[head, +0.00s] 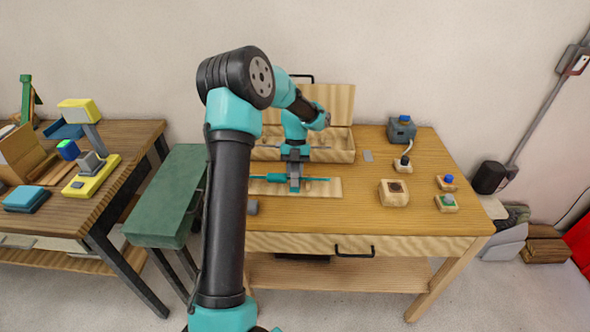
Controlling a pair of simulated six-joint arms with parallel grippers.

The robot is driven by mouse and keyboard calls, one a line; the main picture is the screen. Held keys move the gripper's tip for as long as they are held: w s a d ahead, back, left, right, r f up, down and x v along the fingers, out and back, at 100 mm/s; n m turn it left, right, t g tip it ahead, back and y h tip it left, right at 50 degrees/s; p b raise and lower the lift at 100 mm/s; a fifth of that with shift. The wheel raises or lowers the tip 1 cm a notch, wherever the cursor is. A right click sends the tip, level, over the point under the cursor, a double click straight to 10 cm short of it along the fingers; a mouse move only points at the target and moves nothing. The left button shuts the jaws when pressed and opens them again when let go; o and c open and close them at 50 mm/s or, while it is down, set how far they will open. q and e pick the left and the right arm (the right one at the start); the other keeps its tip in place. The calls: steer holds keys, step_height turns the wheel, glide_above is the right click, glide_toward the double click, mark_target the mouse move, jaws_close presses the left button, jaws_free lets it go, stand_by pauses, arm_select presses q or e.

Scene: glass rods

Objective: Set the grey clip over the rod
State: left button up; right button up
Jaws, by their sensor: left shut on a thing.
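A thin teal rod (318,179) lies lengthwise along a pale wooden board on the workbench. The fingers hide part of the rod, and my left arm hides the board's left part. My right gripper is not in view.
An open wooden case (338,143) stands behind the board. A small grey block (252,207) sits by the front edge, beside my arm. A wooden block with a dark hole (394,192) and several small capped items stand right. The bench's front right is clear.

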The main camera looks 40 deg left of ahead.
arm_select(q)
steer(key=shift+f, duration=0.45)
steer(key=o, duration=0.6)
steer(key=shift+o, duration=0.2)
steer(key=v, duration=1.1)
stand_by(0.6)
steer(key=shift+d, duration=0.1)
stand_by(0.5)
